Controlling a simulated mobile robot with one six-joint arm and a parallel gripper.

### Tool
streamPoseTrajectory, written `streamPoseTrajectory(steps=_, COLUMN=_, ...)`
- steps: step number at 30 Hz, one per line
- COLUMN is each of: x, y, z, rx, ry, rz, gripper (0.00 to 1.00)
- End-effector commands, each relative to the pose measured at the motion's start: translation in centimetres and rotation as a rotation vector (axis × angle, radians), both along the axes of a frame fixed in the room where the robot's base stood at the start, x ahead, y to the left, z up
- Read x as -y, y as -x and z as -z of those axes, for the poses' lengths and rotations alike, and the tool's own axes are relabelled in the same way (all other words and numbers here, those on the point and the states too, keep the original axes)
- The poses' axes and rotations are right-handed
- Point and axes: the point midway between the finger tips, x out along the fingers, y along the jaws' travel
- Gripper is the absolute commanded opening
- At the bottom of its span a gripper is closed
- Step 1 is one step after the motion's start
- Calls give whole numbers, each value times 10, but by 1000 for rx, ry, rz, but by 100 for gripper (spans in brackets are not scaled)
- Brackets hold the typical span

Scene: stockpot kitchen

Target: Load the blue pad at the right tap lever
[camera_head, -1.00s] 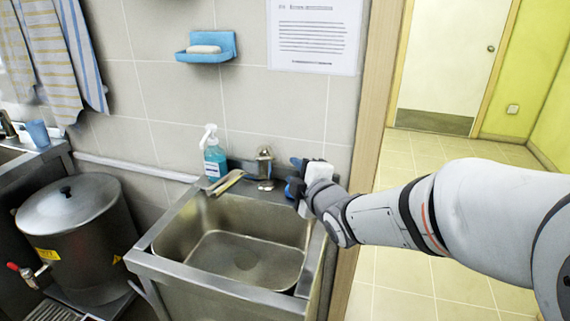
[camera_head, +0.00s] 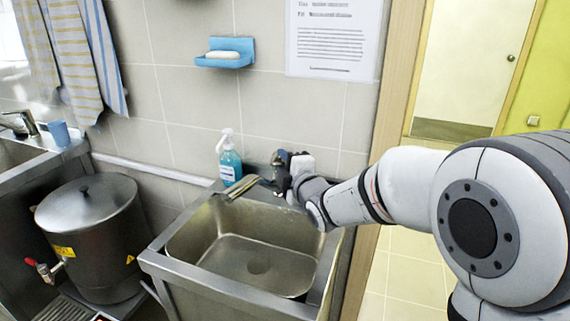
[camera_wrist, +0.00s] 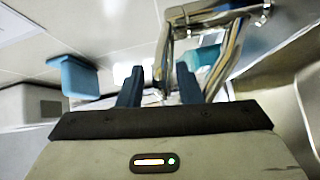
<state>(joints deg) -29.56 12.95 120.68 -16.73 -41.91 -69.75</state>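The chrome tap (camera_head: 240,187) stands at the back of the steel sink. In the head view its body and lever side are mostly hidden by my gripper (camera_head: 282,168). In the wrist view the chrome tap (camera_wrist: 228,48) is close, with pipes and a horizontal bar beside the right finger. I see no separate blue pad; the blue on the fingers is the nearest match.
The sink basin (camera_head: 256,256) is empty below. A teal soap bottle (camera_head: 229,160) stands left of the tap. A blue soap dish (camera_head: 225,53) is on the wall. A door frame (camera_head: 399,80) is close on the right; a steel pot (camera_head: 92,235) stands left.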

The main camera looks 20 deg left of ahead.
Motion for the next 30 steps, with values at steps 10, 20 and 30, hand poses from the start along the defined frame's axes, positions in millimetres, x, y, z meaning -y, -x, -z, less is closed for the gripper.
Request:
streamPoseTrajectory(steps=10, x=1, y=0, z=0, rx=0, ry=0, rz=1, gripper=10)
streamPoseTrajectory(steps=20, x=1, y=0, z=0, rx=0, ry=0, rz=2, gripper=0)
streamPoseTrajectory(steps=30, x=12, y=-8, z=-4, rx=-20, ry=6, rz=21, gripper=0)
